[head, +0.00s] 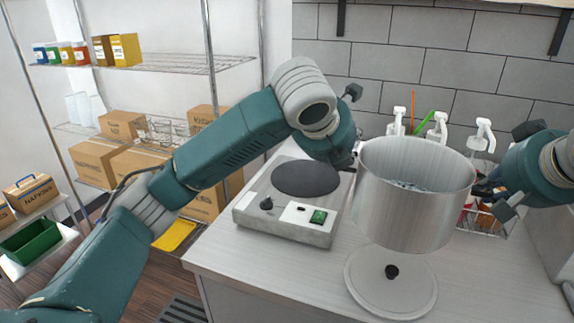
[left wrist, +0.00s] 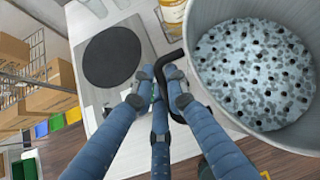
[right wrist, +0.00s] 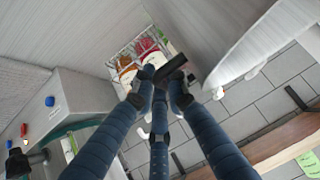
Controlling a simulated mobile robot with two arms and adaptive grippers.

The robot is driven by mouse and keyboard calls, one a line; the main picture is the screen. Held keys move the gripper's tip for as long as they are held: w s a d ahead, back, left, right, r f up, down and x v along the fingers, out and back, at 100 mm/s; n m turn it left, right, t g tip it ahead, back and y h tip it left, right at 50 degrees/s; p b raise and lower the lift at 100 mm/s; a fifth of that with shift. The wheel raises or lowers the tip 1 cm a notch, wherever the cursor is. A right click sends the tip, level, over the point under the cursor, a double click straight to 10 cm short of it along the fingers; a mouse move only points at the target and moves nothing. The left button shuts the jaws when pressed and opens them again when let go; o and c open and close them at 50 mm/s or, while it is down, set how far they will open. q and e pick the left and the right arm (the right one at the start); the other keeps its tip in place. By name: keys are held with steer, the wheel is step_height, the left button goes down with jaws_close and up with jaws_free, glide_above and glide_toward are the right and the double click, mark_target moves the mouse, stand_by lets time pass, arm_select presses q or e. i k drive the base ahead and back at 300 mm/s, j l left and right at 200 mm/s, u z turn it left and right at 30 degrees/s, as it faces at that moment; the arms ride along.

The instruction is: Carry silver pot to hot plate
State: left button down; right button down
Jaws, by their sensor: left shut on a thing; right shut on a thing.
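The silver pot (head: 413,205) is upright and appears raised above the counter, just right of the hot plate (head: 292,205) with its dark round disc. In the left wrist view, the pot (left wrist: 215,95) holds cloudy liquid with many dark pearls. My left gripper (head: 347,165) is shut on the pot's black left handle (left wrist: 172,60); its tips are partly hidden in the head view. My right gripper (head: 487,190) is shut on the opposite handle (right wrist: 170,70). The hot plate's disc (left wrist: 112,57) is bare.
A round lid (head: 390,285) with a black knob lies on the counter in front of and below the pot. A wire rack (head: 490,222) with pump bottles stands behind right. Shelves with boxes (head: 98,165) are at the left.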

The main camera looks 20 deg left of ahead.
mark_target(306, 175)
steer(key=i+j, duration=0.2)
steer(key=j, duration=0.2)
steer(key=i+j, duration=0.2)
steer(key=j, duration=0.2)
steer(key=i+j, duration=0.2)
steer(key=j, duration=0.15)
steer(key=i+j, duration=0.2)
steer(key=j, duration=0.2)
